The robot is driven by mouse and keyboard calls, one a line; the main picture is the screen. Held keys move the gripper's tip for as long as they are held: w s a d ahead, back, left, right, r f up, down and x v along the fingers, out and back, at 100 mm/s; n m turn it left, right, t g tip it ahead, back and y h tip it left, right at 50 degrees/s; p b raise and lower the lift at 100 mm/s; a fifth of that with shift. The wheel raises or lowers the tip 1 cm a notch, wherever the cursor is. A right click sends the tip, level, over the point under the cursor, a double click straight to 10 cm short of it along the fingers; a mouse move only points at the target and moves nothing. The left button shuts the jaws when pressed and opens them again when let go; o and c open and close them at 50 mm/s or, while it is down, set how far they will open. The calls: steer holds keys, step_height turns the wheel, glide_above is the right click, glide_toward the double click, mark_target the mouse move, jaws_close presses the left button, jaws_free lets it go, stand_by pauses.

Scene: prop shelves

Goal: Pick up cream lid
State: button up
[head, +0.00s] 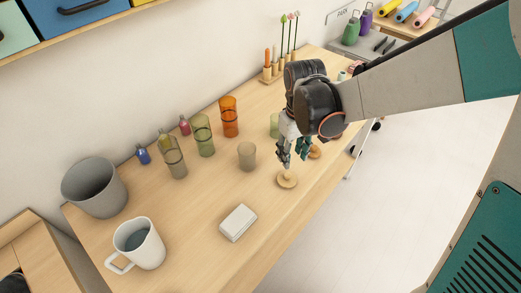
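A cream lid (287,181), a round disc with a small knob, lies on the wooden table near its front edge. My gripper (293,162) points down just above the lid and slightly behind it in the picture. Its fingers look spread with a gap between them, and nothing shows between them. A second tan, knobbed piece (315,153) sits just right of the gripper, partly hidden by it.
A small grey cup (247,156) and a white box (238,222) stand left of the lid. Tall coloured glasses (229,117), small bottles, a grey bin (94,187) and a white pitcher (139,243) stand farther left. A rack of tools (281,70) is behind.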

mark_target(288, 174)
step_height(288, 174, down, 4)
steer(key=shift+r+b, duration=0.1)
steer(key=shift+b, duration=0.35)
steer(key=f+b, duration=0.1)
steer(key=f, duration=0.2)
steer(key=f+b, duration=0.1)
steer(key=f, duration=0.1)
steer(key=shift+s+a+f+b, duration=0.15)
steer(key=shift+a+b, duration=0.15)
jaws_close()
